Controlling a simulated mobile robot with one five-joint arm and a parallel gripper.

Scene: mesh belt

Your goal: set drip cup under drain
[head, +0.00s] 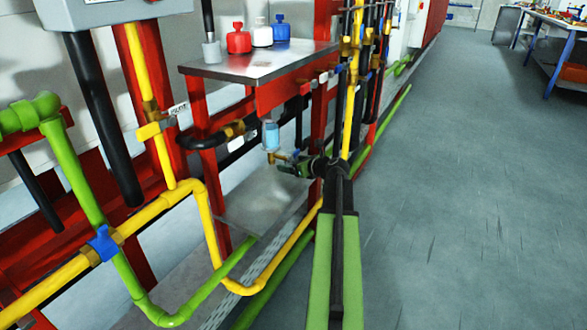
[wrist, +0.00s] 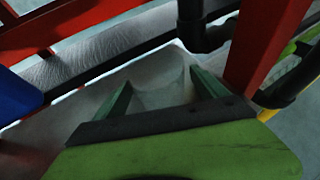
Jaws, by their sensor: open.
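A light blue clear bowl (head: 270,135) hangs below the steel-topped bench, with a brass drain fitting (head: 271,157) at its lower end. My gripper (head: 292,164) is beside and slightly below this fitting, reaching in from the right. In the wrist view my gripper (wrist: 162,88) has its two green fingers spread apart. A pale, see-through, cup-like shape (wrist: 160,97) shows between the fingers; it looks like the drip cup, standing over the grey surface. I cannot tell whether either finger touches it. I cannot make out the cup in the head view.
Red frame posts (head: 319,110) and the bench top (head: 262,62) with several small bottles stand close around the gripper. Yellow pipe (head: 205,225) and green pipe (head: 75,170) run low at the left. A grey ledge (head: 262,205) lies below. The floor (head: 470,190) at right is clear.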

